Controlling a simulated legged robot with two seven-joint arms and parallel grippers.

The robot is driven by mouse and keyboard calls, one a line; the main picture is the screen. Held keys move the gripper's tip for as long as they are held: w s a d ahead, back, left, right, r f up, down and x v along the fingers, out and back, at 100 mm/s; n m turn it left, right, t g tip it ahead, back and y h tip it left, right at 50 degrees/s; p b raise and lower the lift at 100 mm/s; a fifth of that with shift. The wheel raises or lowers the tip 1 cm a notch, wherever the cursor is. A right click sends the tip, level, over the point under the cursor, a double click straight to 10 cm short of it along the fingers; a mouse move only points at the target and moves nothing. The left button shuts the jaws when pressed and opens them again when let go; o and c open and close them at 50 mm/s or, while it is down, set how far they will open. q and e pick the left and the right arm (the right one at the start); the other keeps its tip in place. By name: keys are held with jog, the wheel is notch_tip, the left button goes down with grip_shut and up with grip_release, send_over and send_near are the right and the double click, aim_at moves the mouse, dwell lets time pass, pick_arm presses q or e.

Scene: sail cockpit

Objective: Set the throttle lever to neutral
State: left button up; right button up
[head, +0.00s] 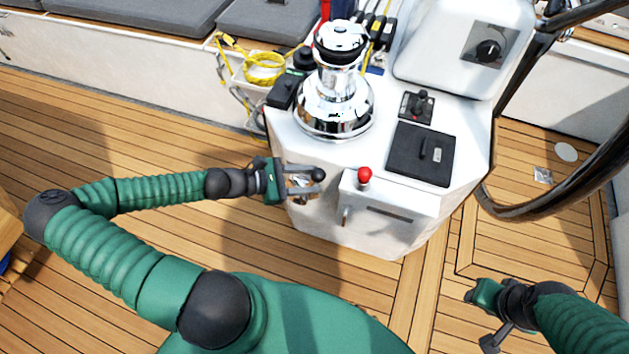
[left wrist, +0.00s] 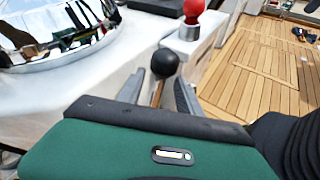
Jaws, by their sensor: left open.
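A lever with a black ball knob (head: 318,174) stands at the left side of the white console (head: 390,235). A red ball knob (head: 364,175) stands to its right on a raised block. No label shows which one is the throttle. My left gripper (head: 303,181) is open at the black-knobbed lever. In the left wrist view the black knob (left wrist: 165,63) and its thin stem show between my two fingers; I cannot tell whether they touch. The red knob (left wrist: 194,16) is beyond. The lever's base is hidden. My right gripper (head: 480,300) is at the lower right, away from the console.
A chrome winch (head: 335,95) stands on the console behind the levers. A black panel (head: 420,154) and a small joystick (head: 418,105) are to the right. A dark steering wheel rim (head: 560,195) curves at the right. The wooden deck at left is mostly clear.

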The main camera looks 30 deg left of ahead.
pick_arm(q)
jog(key=shift+x, duration=1)
grip_shut()
jog(key=shift+a+r, duration=0.1)
jog(key=shift+r, duration=0.15)
dwell(0.4)
